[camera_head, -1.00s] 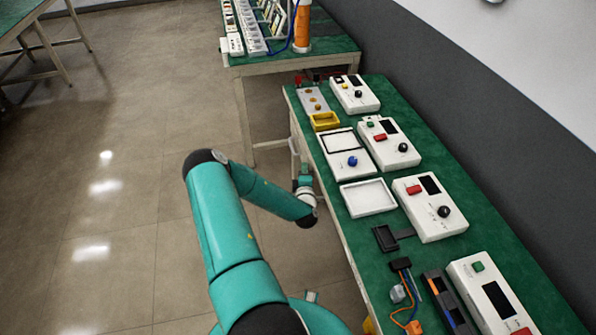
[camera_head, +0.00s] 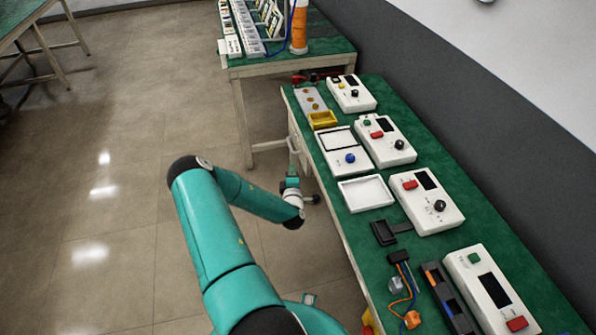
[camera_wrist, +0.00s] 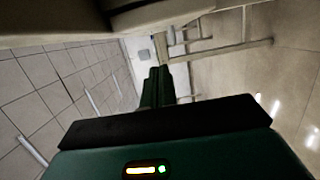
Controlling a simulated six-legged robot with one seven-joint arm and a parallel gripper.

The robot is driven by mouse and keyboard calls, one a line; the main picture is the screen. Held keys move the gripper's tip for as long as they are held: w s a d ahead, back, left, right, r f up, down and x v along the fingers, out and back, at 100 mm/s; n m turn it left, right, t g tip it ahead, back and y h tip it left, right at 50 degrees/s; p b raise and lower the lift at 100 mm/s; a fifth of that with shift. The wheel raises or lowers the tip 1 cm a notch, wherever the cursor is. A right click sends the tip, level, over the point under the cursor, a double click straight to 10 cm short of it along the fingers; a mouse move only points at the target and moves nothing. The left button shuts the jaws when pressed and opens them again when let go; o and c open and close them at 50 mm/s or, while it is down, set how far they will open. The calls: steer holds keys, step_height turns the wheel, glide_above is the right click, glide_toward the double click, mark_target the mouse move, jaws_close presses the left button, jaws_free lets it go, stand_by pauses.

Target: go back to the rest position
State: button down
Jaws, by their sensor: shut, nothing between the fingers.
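My teal arm is folded over the floor to the left of the green bench (camera_head: 352,232), with its wrist low beside the bench's left edge. In the wrist view my gripper (camera_wrist: 158,72) shows as two dark green fingers lying close together, shut and empty. The fingers point out over open space, touching nothing that I can see. In the head view the fingertips are too small and partly hidden to make out.
A second bench (camera_head: 318,60) with an orange canister (camera_head: 299,28) stands behind.

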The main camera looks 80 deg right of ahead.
steer(key=v, duration=0.9)
steer(key=shift+s+f, duration=0.1)
